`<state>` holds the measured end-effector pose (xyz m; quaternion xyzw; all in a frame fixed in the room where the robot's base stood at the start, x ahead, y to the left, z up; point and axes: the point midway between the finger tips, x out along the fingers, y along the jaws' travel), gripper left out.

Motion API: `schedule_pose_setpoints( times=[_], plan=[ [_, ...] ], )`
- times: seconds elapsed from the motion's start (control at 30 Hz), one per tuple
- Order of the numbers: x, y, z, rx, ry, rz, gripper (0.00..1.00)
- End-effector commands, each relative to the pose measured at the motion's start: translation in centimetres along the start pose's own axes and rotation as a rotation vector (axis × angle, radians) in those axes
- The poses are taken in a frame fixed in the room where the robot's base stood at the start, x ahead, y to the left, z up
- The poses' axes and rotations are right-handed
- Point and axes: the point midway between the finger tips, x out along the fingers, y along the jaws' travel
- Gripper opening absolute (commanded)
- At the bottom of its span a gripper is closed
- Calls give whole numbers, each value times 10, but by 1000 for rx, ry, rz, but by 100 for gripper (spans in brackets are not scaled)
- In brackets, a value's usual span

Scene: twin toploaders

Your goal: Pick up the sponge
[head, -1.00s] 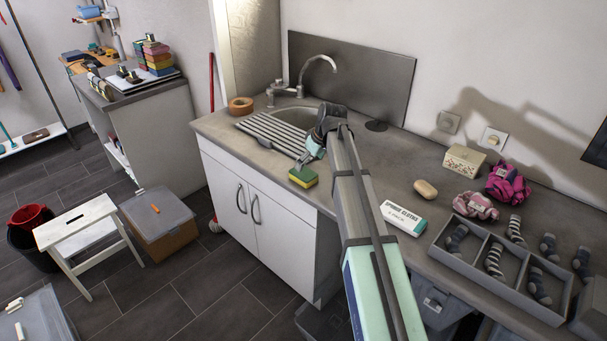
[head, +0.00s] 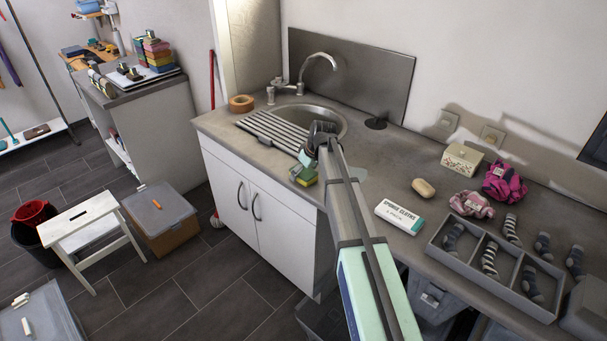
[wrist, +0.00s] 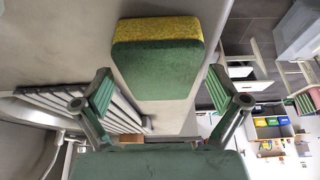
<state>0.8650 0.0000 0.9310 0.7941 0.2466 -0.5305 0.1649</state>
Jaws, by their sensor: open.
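The sponge (head: 304,177) is a yellow and green block on the counter by the sink's front edge. In the head view my gripper (head: 308,166) is right at it and hides part of it. In the wrist view the sponge (wrist: 157,62) lies just ahead of my open gripper (wrist: 160,95), between the lines of its two spread green-padded fingers. The sponge's yellow face is at the far side and its green face is toward me. I cannot tell whether a finger touches it.
A ribbed drainer (head: 270,132) and the sink (head: 322,116) lie beside the gripper. The counter's front edge is close to the sponge. A sponge-cloths box (head: 400,216), a soap bar (head: 423,187) and a divided sock tray (head: 468,262) stand to the right.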

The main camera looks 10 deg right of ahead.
Motion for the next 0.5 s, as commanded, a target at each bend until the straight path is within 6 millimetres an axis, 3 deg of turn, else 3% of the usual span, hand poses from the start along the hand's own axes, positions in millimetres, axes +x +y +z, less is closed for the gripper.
schedule_pose_setpoints(
  times=[0.5],
  plan=[
    [3, 0, 2, 0, 0, 0, 97]
  ],
)
